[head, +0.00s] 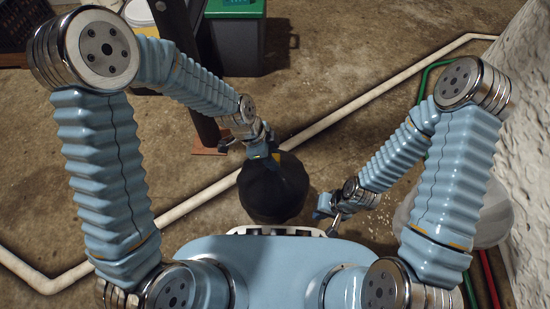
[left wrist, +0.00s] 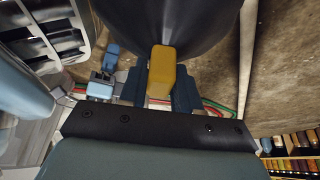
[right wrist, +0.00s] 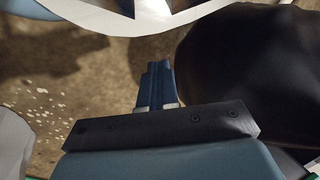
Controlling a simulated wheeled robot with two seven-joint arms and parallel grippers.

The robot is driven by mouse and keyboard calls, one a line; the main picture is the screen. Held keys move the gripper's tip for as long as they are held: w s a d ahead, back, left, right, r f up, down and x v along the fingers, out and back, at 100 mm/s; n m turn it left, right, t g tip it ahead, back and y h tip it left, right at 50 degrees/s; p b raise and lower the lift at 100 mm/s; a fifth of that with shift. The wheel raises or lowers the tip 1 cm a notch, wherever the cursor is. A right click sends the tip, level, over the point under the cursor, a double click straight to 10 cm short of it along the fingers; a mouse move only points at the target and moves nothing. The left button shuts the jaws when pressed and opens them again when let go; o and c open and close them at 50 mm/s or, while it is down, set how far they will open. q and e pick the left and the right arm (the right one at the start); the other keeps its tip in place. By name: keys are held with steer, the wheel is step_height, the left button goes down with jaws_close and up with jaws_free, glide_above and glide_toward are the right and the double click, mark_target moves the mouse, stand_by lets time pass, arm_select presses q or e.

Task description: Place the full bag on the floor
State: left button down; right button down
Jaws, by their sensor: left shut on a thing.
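The full bag (head: 273,192) is round, black and shiny, just in front of my base. My left gripper (head: 268,148) is above it, shut on its yellow top (left wrist: 161,72), which shows between the fingers in the left wrist view. The bag's dark body (left wrist: 165,20) fills the top of that view. Its underside is hidden, so I cannot tell whether it touches the floor. My right gripper (head: 328,212) is to the right of the bag, apart from it. Its fingers (right wrist: 156,85) are together and empty in the right wrist view, with the bag (right wrist: 250,75) beside them.
The bare concrete floor (head: 345,75) is clear ahead. A pale pipe (head: 345,112) crosses it behind the bag. A dark post (head: 195,80) and a green-topped bin (head: 235,35) stand at the back. A rough white wall (head: 520,120) and green and red pipes (head: 488,275) are at the right.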

arm_select(q)
steer(key=shift+w+f+b, duration=0.15)
steer(key=shift+f+b, duration=0.75)
steer(key=shift+f, duration=0.7)
steer(key=shift+f, duration=0.15)
steer(key=c, duration=0.8)
jaws_free()
steer(key=shift+r, duration=0.4)
steer(key=p+v, duration=0.2)
steer(key=v, duration=0.9)
steer(key=shift+a+r+p, duration=0.2)
steer(key=shift+a+p, duration=0.05)
steer(key=shift+p, duration=0.1)
